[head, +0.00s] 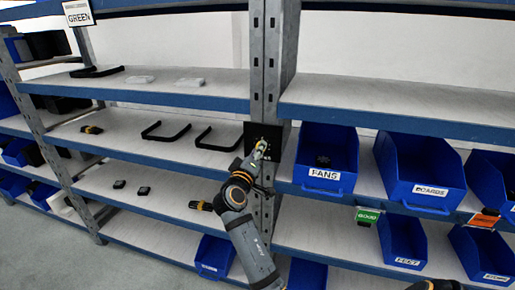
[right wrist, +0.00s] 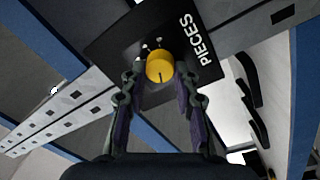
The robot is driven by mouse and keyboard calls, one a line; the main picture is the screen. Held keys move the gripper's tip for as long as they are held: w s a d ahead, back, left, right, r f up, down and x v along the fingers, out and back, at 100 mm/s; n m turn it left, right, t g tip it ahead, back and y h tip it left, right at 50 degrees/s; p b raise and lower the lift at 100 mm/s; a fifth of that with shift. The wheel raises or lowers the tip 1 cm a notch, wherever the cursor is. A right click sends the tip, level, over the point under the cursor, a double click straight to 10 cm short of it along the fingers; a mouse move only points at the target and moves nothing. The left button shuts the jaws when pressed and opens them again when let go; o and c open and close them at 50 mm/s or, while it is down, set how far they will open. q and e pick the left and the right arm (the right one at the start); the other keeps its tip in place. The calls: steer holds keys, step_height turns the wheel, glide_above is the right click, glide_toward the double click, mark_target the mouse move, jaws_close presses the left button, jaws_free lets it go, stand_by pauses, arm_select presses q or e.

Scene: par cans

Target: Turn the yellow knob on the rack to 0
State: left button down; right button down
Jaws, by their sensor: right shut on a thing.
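The yellow knob (right wrist: 160,66) sits on a black panel (right wrist: 112,42) with the white word "PIECES" printed beside it. A dark line on the knob's face points toward the bottom of the right wrist view. White marks show above and to the left of the knob; I cannot read any digit. The panel (head: 249,131) is fixed to the grey rack post in the head view. My right gripper (right wrist: 159,82) is shut on the knob, one finger on each side. In the head view my right gripper (head: 258,150) reaches the panel and mostly covers the knob.
Shelves with blue edges run on both sides of the grey post (head: 270,50). Blue bins labelled "FANS" (head: 324,174) and "BOARDS" (head: 430,190) stand close to the right. Black U-shaped handles (head: 166,131) lie on the left shelf.

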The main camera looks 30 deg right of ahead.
steer(key=shift+n+t+y+p, duration=0.3)
steer(key=shift+n+p, duration=3.5)
steer(key=shift+n, duration=1.8)
steer(key=c, duration=1.4)
jaws_free()
steer(key=o, duration=0.4)
steer(key=shift+d+f, duration=0.1)
steer(key=shift+d, duration=0.05)
